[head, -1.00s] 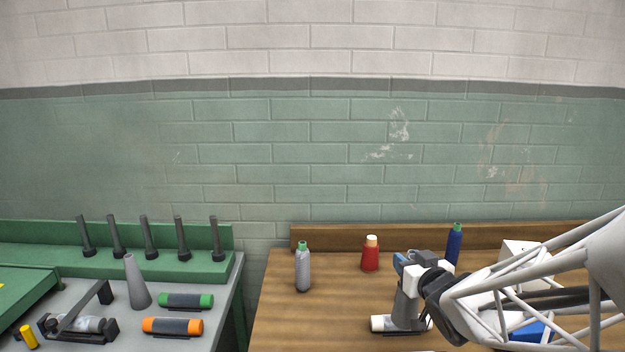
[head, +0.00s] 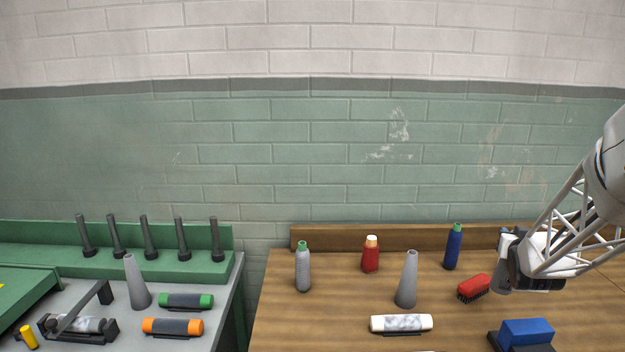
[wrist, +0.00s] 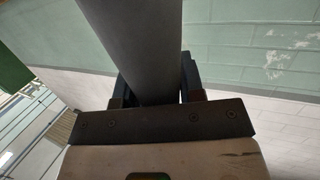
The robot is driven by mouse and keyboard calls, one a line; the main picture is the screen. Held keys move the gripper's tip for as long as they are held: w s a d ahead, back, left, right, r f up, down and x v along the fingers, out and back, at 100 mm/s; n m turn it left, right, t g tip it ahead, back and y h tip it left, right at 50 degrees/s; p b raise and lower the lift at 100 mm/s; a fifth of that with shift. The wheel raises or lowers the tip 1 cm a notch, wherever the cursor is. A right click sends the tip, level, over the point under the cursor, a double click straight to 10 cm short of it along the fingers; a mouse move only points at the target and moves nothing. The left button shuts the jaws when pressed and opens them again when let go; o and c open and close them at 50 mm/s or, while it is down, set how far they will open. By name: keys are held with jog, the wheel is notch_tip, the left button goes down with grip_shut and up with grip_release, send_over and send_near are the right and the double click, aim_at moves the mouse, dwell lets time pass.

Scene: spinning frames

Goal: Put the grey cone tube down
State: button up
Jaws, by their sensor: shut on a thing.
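My gripper (head: 507,256) is at the right of the head view, above the wooden table (head: 340,300). It is shut on a grey cone tube (head: 503,281), whose lower part shows below the jaws. In the wrist view the held cone tube (wrist: 138,40) runs up between the two dark fingers. Whether its base touches the table is unclear. Another grey cone tube (head: 406,282) stands upright on the table, left of my gripper and apart from it. A third grey cone (head: 137,282) stands on the grey bench at the left.
A red brush (head: 474,288) and a blue block (head: 526,332) lie near my gripper. A blue bottle (head: 453,247), a red bottle (head: 371,254), a grey bottle (head: 303,268) and a white roll (head: 400,323) are further left. Bare table lies between the bottles.

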jog(key=s+d+f+m+g+h, duration=0.1)
jog(key=d+f+m+h, duration=0.1)
jog(key=d, duration=0.9)
jog(key=s+d+f+m+g+h, duration=0.1)
jog(key=d+m+h, duration=0.1)
jog(key=d, duration=0.9)
jog(key=shift+d+f+g+h, duration=0.2)
jog(key=shift+f+g+h, duration=0.15)
jog(key=shift+g+h, duration=0.05)
jog(key=shift+a, duration=0.1)
jog(key=s+a+r+n+t+y, duration=0.15)
jog(key=s+a, duration=0.25)
jog(key=a, duration=0.9)
jog(key=s+a+r+n+t+y, duration=0.1)
jog(key=s+a+r+n+y, duration=0.15)
jog(key=a, duration=0.95)
jog(key=s+a+f+n+y, duration=0.1)
jog(key=s+a+f, duration=0.3)
jog(key=s+a, duration=0.8)
jog(key=shift+s+a+t+y, duration=0.4)
jog(key=shift+a+y, duration=0.3)
jog(key=shift+a, duration=0.35)
jog(key=shift+w+d, duration=0.1)
jog(key=shift+w, duration=0.15)
